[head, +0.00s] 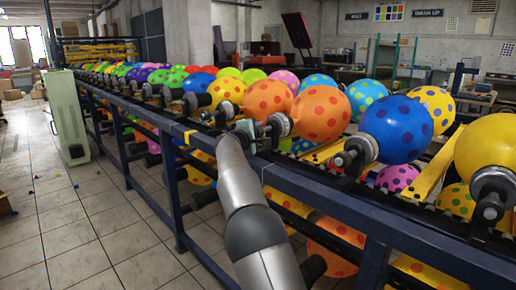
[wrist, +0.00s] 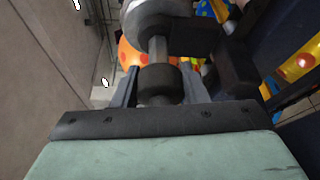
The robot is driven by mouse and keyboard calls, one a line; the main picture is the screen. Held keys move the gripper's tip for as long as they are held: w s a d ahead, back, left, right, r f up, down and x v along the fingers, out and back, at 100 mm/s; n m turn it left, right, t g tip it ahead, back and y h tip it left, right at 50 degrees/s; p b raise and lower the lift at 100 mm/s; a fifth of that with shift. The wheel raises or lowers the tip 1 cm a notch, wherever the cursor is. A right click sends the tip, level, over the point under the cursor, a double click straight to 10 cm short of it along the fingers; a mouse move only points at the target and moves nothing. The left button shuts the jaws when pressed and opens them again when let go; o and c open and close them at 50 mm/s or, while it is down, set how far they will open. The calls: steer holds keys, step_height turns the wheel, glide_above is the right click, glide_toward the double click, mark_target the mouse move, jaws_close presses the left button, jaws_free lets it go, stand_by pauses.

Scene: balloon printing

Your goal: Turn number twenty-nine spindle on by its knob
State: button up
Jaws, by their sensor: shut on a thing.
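My gripper (head: 248,132) is at the near rail of the balloon rack, at the outer end of a spindle (head: 279,125) that bears an orange balloon with red dots (head: 320,113). In the wrist view its two fingers (wrist: 160,92) stand on either side of a dark round knob (wrist: 158,78) and are shut on it. The spindle's metal shaft and pale disc (wrist: 155,15) lie beyond the knob. No spindle number can be read in either view, and I cannot tell whether the spindle is on.
Neighbouring spindles (head: 357,152) with knobs and dotted balloons line the dark blue rail (head: 330,190) on both sides. Yellow bars (head: 437,162) cross the rack. A pale green cabinet (head: 67,117) stands at the left. The tiled floor (head: 110,225) in front is mostly clear.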

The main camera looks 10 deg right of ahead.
steer(key=shift+f+m+b, duration=0.2)
steer(key=shift+m+b, duration=0.3)
steer(key=shift+b, duration=0.4)
steer(key=shift+r+t, duration=0.15)
steer(key=shift+t, duration=0.15)
steer(key=o, duration=1)
steer(key=b+v, duration=0.2)
steer(key=v, duration=1.5)
steer(key=shift+s+a, duration=0.1)
steer(key=shift+a, duration=0.15)
